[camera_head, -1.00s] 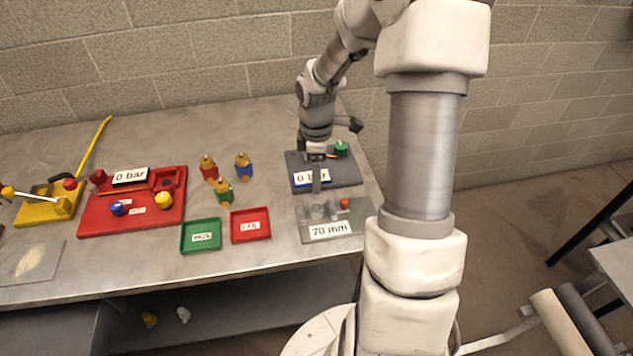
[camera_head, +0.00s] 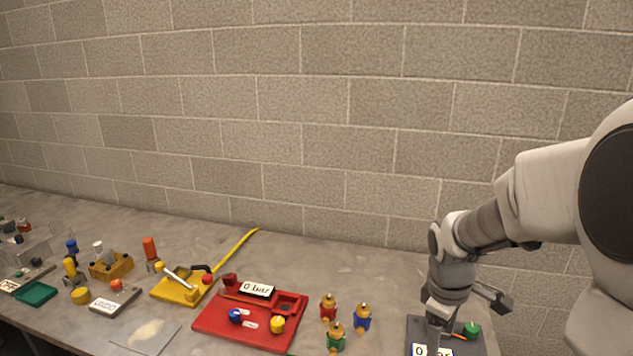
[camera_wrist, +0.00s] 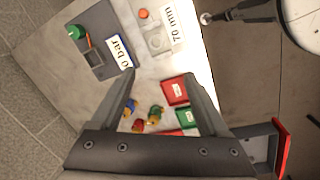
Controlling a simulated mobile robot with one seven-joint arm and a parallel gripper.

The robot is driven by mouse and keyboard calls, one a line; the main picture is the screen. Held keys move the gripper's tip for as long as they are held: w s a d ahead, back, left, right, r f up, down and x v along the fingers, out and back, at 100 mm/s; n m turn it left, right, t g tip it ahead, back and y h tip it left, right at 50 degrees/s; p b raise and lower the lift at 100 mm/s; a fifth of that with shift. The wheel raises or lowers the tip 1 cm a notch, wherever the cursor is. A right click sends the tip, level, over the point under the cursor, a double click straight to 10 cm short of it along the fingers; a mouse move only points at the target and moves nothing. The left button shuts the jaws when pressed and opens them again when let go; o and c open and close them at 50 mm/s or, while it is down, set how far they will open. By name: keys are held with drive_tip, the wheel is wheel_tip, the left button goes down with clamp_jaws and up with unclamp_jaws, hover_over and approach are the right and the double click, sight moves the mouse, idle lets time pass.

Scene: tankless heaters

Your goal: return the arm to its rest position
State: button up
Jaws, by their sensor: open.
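My gripper (camera_wrist: 165,95) shows in the wrist view with its two dark fingers spread apart and nothing between them. It hangs above the bench. In the head view my arm comes in from the right, and the wrist (camera_head: 450,285) points down over the dark grey "0 bar" station (camera_head: 470,345) at the lower right edge. The fingertips are hard to make out there. The same station (camera_wrist: 95,45) lies at the upper left of the wrist view.
A red "0 bar" tray (camera_head: 215,325), several coloured fittings (camera_head: 336,337) and a yellow lever station (camera_head: 168,291) stand on the bench. The wrist view shows the "70 mm" plate (camera_wrist: 150,38), a red tray (camera_wrist: 174,91) and a green tray (camera_wrist: 188,118). A block wall (camera_head: 300,100) rises behind.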

drive_tip(key=s+a+r+m+t, duration=0.2)
drive_tip(key=s+a+r+m, duration=0.2)
drive_tip(key=s+r, duration=0.2)
drive_tip(key=s+a+r+m+t+y, duration=0.1)
drive_tip(key=s+a+r+m+t, duration=0.1)
drive_tip(key=s+a+r+m, duration=0.3)
drive_tip(key=s+r, duration=0.2)
drive_tip(key=s, duration=0.2)
drive_tip(key=shift+s+t, duration=0.2)
drive_tip(key=shift+t, duration=0.1)
